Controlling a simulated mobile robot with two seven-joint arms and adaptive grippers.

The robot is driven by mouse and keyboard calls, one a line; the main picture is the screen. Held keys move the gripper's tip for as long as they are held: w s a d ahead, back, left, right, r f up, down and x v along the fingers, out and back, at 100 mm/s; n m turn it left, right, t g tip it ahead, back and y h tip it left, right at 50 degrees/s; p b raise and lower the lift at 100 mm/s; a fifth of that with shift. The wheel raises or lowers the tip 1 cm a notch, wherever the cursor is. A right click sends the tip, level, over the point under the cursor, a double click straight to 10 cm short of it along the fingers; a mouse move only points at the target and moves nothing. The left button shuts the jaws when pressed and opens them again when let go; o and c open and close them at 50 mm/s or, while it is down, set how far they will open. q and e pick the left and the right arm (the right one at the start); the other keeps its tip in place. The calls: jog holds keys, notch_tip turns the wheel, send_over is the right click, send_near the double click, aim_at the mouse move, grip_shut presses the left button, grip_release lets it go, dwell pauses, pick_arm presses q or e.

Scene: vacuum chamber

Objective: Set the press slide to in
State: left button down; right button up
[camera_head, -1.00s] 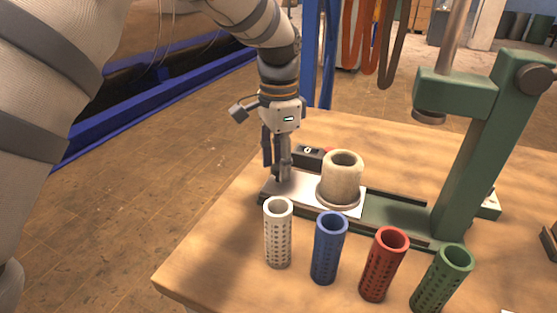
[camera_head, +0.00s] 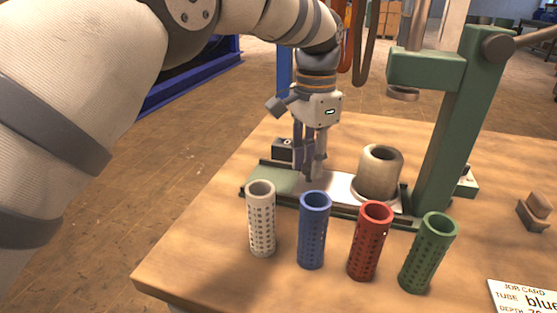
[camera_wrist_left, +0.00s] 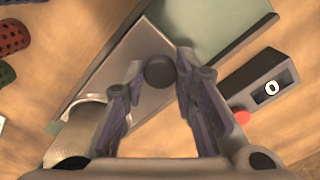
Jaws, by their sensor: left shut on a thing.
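The press slide (camera_head: 335,181) is a pale metal plate lying on the green press base (camera_head: 268,182). It bears a beige cup-shaped holder (camera_head: 380,172) near its right end. A round dark knob (camera_wrist_left: 160,71) stands at its left end. My left gripper (camera_head: 311,172) points down at that end, its fingers closed around the knob; the wrist view (camera_wrist_left: 160,80) shows the knob between the fingertips. The holder stands just left of the press ram (camera_head: 403,93), which hangs above it. The fingers hide the knob in the head view. My right gripper is not in view.
White (camera_head: 261,220), blue (camera_head: 314,230), red (camera_head: 370,241) and green (camera_head: 428,253) perforated tubes stand in front of the press. A dark box with a zero display (camera_wrist_left: 268,87) and red button sits behind the base. A job card (camera_head: 525,298) lies front right.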

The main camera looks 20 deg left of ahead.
pick_arm(q)
jog(key=shift+d, duration=0.6)
jog(key=c, duration=1.3)
grip_release()
jog(key=shift+d, duration=0.15)
jog(key=shift+r, duration=0.1)
notch_tip(320, 180, up, 7)
jog(key=shift+r, duration=0.2)
